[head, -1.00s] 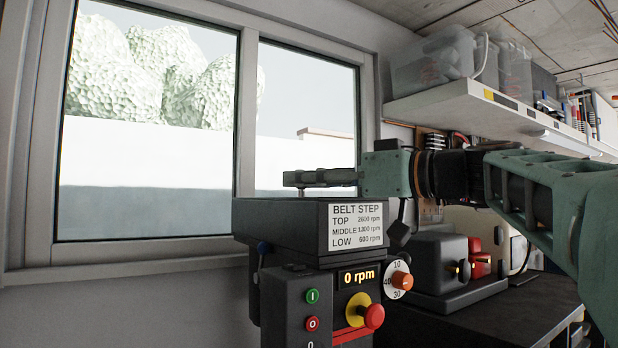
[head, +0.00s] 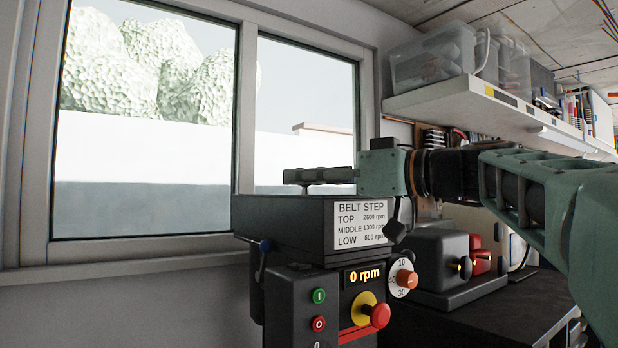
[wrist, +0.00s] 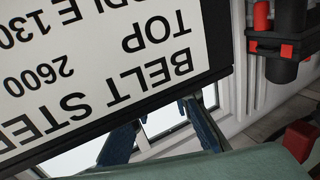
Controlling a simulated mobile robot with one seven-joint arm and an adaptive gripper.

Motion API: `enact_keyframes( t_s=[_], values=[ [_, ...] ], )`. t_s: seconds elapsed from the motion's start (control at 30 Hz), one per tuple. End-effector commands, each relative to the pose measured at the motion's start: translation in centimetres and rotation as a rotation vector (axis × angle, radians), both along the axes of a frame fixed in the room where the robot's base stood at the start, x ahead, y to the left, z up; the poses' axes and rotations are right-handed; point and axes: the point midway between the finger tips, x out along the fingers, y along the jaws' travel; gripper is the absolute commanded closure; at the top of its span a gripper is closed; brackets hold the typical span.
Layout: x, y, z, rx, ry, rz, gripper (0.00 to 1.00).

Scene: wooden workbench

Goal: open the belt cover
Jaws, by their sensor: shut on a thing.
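The belt cover (head: 285,217) is the dark box on top of the drilling machine, with a white "BELT STEP" label (head: 361,224) on it. No gap shows under the cover. My gripper (head: 300,176) reaches in from the right, just above the cover's top. It is shut on a small knob (head: 305,189) that stands on the cover; the fingers hide most of the knob. In the wrist view the cover (wrist: 237,72) and its label (wrist: 95,65) fill the upper left. The finger ends lie behind the cover's edge there, so the grip itself is hidden.
Below the cover are a green button (head: 319,296), a red button (head: 319,324), a red stop knob (head: 380,316), an orange dial knob (head: 406,278) and a display reading 0 rpm (head: 365,277). A grinder (head: 428,258) stands right. A shelf (head: 480,108) hangs above; the window is behind.

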Motion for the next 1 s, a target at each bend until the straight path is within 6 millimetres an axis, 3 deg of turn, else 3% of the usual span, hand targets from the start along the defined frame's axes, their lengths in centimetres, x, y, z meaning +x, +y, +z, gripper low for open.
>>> enact_keyframes(
  t_s=[0.57,1.0],
  values=[
    [0.2,-0.3,0.4,0.025,0.016,0.001,1.0],
    [2.5,-3.6,3.3,0.273,0.182,0.001,1.0]
  ],
)
